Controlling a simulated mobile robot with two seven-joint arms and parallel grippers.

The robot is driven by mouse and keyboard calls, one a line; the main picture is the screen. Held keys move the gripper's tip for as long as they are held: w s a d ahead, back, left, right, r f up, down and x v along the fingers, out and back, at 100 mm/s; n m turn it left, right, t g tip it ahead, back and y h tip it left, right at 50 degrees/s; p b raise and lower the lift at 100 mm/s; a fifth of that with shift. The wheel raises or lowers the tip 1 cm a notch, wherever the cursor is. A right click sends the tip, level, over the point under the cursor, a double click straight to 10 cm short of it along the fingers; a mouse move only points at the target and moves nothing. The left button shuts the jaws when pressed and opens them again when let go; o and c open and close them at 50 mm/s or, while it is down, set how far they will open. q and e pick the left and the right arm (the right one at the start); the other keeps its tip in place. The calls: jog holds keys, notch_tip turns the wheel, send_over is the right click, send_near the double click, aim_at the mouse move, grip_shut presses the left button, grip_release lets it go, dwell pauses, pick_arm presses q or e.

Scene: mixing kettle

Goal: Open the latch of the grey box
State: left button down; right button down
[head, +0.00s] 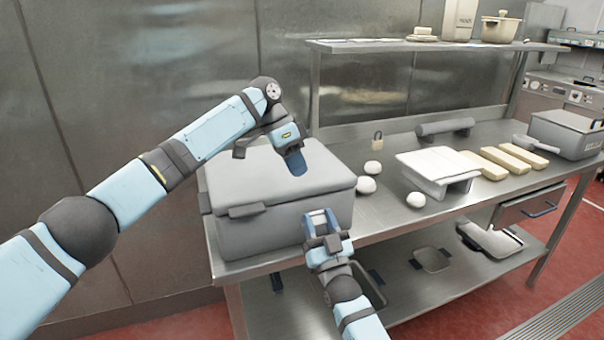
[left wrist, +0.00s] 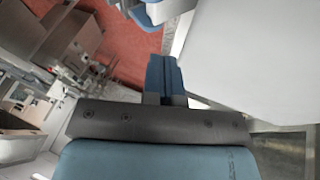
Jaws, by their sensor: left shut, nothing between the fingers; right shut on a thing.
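The grey box (head: 275,222) stands on the left end of the steel table with its lid (head: 250,170) down. A dark grey latch (head: 246,211) shows on the left of its front face. My right gripper (head: 319,220) is at the right of the front face, shut on what seems to be the other latch, which its fingers mostly hide. My left gripper (head: 297,165) is shut and empty, over the lid. In the left wrist view its closed blue fingers (left wrist: 164,75) point up beside the pale lid (left wrist: 250,60).
Several white balls (head: 366,185), a padlock (head: 377,139) and a white stand (head: 438,165) are right of the box. Yellowish blocks (head: 508,159) and another grey container (head: 565,133) lie further right. A raised shelf (head: 420,45) spans the back.

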pick_arm(q)
jog(key=x, duration=0.8)
jog(key=shift+f, duration=0.1)
